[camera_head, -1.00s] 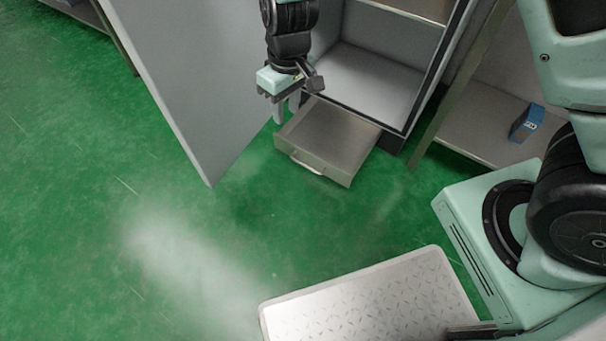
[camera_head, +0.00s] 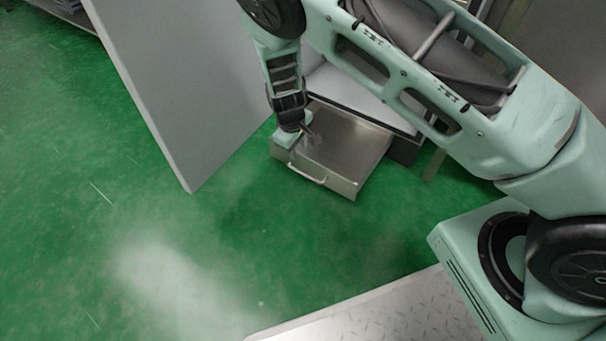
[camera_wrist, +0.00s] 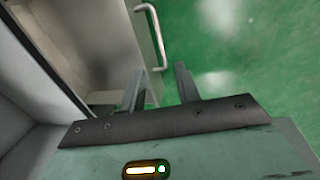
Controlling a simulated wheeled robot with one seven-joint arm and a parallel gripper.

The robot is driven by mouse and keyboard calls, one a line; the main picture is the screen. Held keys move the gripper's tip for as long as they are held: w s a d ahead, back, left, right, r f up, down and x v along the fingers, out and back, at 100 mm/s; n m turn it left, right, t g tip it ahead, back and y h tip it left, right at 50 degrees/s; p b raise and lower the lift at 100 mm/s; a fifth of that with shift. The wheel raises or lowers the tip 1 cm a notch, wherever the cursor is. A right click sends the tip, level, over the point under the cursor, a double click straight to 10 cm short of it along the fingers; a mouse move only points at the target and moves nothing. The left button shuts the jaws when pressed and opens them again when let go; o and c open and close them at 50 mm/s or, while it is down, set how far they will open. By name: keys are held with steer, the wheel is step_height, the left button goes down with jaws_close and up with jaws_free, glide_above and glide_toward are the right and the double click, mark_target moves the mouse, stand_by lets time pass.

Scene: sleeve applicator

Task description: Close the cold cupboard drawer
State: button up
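The cold cupboard drawer (camera_head: 345,150) is a grey metal box low at the cupboard's base, pulled out over the green floor. Its bar handle (camera_head: 308,174) is on the front face and also shows in the wrist view (camera_wrist: 152,38). My gripper (camera_head: 300,136) is over the drawer's left side, near its front. In the wrist view my gripper (camera_wrist: 160,82) has its two fingers apart with nothing between them. The left finger overlaps the drawer's front edge and the right one is over the floor. I cannot tell whether they touch the drawer.
The cupboard's grey door (camera_head: 180,90) stands wide open to the left of the drawer. My arm covers most of the cupboard body. A metal plate surface (camera_head: 380,315) is at the bottom. Open green floor (camera_head: 90,200) lies to the left and in front of the drawer.

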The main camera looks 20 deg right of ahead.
steer(key=f+b, duration=0.2)
steer(key=f, duration=0.2)
steer(key=w+d+f+b, duration=0.1)
steer(key=f+b, duration=0.1)
steer(key=f, duration=0.3)
steer(key=d+f+b, duration=0.1)
steer(key=f+b, duration=0.2)
steer(key=f, duration=0.1)
steer(key=shift+w+d+f, duration=0.1)
steer(key=shift+w+f, duration=0.15)
steer(key=shift+w, duration=0.05)
jaws_close()
